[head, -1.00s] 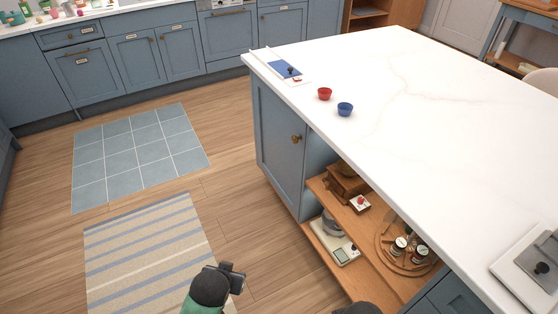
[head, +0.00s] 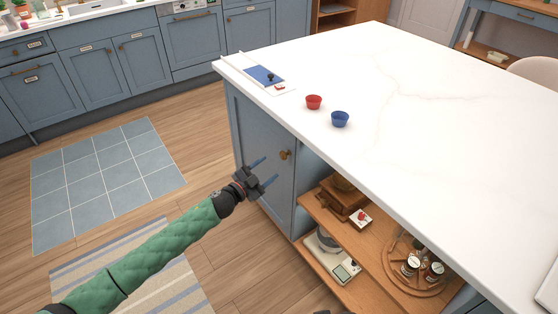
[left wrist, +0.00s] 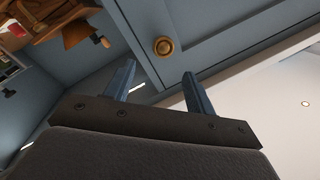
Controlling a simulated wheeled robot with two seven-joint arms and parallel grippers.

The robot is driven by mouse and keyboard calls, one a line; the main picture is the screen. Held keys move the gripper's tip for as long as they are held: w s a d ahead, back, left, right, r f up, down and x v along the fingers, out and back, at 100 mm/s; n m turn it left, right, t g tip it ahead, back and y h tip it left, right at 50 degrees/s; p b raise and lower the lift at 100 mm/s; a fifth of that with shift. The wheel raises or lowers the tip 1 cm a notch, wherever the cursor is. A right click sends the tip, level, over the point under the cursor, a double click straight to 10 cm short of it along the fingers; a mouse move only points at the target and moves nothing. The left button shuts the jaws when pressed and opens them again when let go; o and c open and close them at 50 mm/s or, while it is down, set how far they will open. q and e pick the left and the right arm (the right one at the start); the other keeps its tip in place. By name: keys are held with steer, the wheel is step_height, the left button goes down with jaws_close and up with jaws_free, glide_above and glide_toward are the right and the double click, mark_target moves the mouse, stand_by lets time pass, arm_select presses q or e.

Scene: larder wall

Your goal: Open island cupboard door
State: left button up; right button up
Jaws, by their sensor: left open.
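The island cupboard door (head: 258,150) is a blue-grey panel at the island's left end, and it looks shut. Its round brass knob (head: 285,154) is near the door's right edge. The knob (left wrist: 163,46) also shows in the left wrist view, beyond and between the two fingertips. My left gripper (head: 264,171) is open and empty, in front of the door and a little left of and below the knob. Its blue fingers (left wrist: 160,82) point toward the door, apart from the knob. My right gripper cannot be made out.
Open wooden shelves (head: 385,279) with jars and scales are right of the door.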

mark_target(281, 157)
arm_select(q)
steer(key=w+d+m+g, duration=0.1)
steer(key=w, duration=0.1)
steer(key=w+d+m+g+h, duration=0.1)
steer(key=w+d+m+h, duration=0.1)
steer(key=w, duration=0.1)
steer(key=shift+w+d+f+m+g, duration=0.1)
steer(key=shift+w+m+g, duration=0.2)
steer(key=shift+g, duration=0.1)
steer(key=shift+p+x, duration=0.35)
steer(key=shift+x, duration=0.5)
arm_select(e)
steer(key=shift+d+r, duration=0.35)
steer(key=shift+r, duration=0.15)
arm_select(q)
steer(key=shift+c, duration=0.6)
steer(key=shift+f, duration=0.1)
jaws_close()
arm_select(e)
steer(key=shift+w, duration=0.35)
